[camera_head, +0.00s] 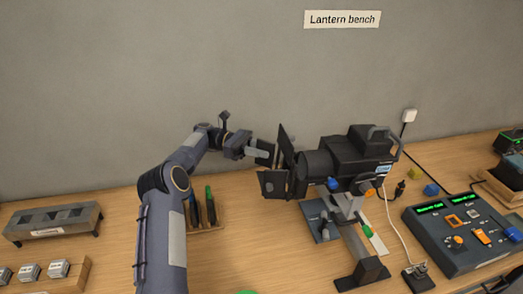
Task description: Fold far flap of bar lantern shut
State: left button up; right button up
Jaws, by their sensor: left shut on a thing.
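The bar lantern (355,157) is a black lamp on a grey stand, its front facing left, with dark flaps around the front. The far flap (267,147) sticks out to the left from the front, at my left gripper. My left gripper (261,153) is shut on this flap, and its fingers hide part of it. Another dark flap (273,184) sticks out to the left lower down, nearer me. A tall dark plate (285,147) stands upright at the lantern's front. My right gripper is not in view.
A control desk (458,238) with green displays stands at the right, with a white cable running near it. A grey slotted rack (53,222) and small labelled blocks (30,271) are at the left.

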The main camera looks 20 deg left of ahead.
aim_at(262, 141)
pick_arm(q)
jog(key=o, duration=0.5)
jog(key=shift+w+r, duration=0.1)
jog(key=shift+r, duration=0.1)
jog(key=o, duration=0.4)
jog(key=shift+w+f, duration=0.15)
jog(key=shift+c, duration=0.2)
notch_tip(262, 141, up, 3)
jog(key=s+d+r, duration=0.6)
jog(key=s+r, duration=0.4)
jog(key=s, duration=0.3)
jog(key=shift+w, duration=0.1)
